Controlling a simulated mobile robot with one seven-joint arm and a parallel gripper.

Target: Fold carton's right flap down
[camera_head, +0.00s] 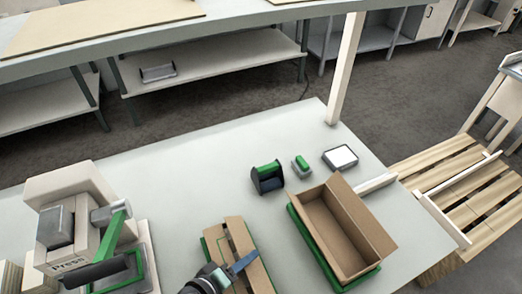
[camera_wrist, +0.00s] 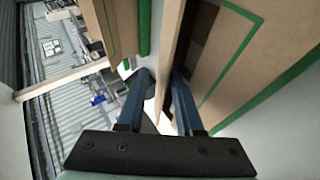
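The brown carton (camera_head: 237,250) with green edging stands near the table's front, its two long flaps lying along its top with a narrow dark gap between them. My gripper (camera_head: 243,263) reaches over it from the front left, with its blue fingers above the right side. In the wrist view my gripper (camera_wrist: 162,76) has its two fingers apart, and a thin upright brown panel (camera_wrist: 170,40), seemingly a carton flap, runs between them. Contact with the panel cannot be told. A green-lined brown face (camera_wrist: 225,50) fills the right of that view.
An open, empty brown box (camera_head: 345,235) on a green tray stands right of the carton. A press (camera_head: 75,235) stands at the left. A green and black dispenser (camera_head: 267,178), a small green item (camera_head: 301,166) and a white-topped device (camera_head: 340,157) sit behind. The table centre-left is clear.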

